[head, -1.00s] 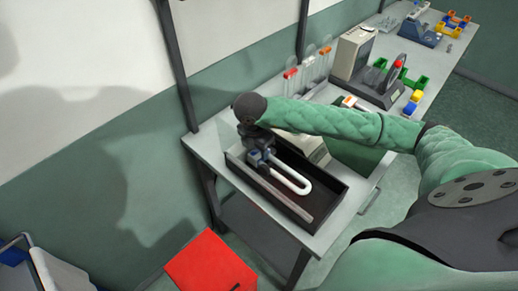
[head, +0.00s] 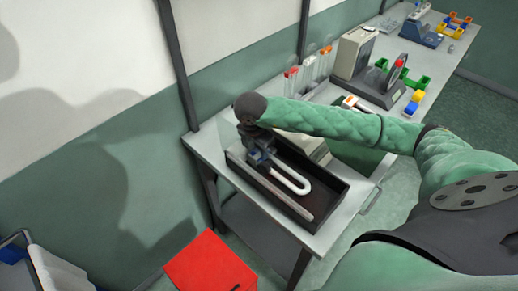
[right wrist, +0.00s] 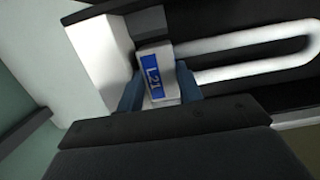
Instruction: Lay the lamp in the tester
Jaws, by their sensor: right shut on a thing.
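The lamp (head: 296,187) is a white U-shaped tube on a pale base with a blue "L21" label. It also shows in the right wrist view (right wrist: 240,42), its loop pointing right. My right gripper (head: 260,157) is shut on the lamp's base; in the right wrist view its blue fingers (right wrist: 159,88) sit on both sides of the base. The tester (head: 328,194) seems to be the dark, open, tray-like box at the table's near end. The lamp lies over or inside its opening; I cannot tell whether it touches the bottom. My left gripper is out of view.
A pale block (right wrist: 100,60) stands just left of the lamp base. Orange-topped clear tubes (head: 308,70), a beige machine (head: 352,52) and a grey device with a ring (head: 385,84) stand farther along the table. A red box (head: 210,265) is below the near edge.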

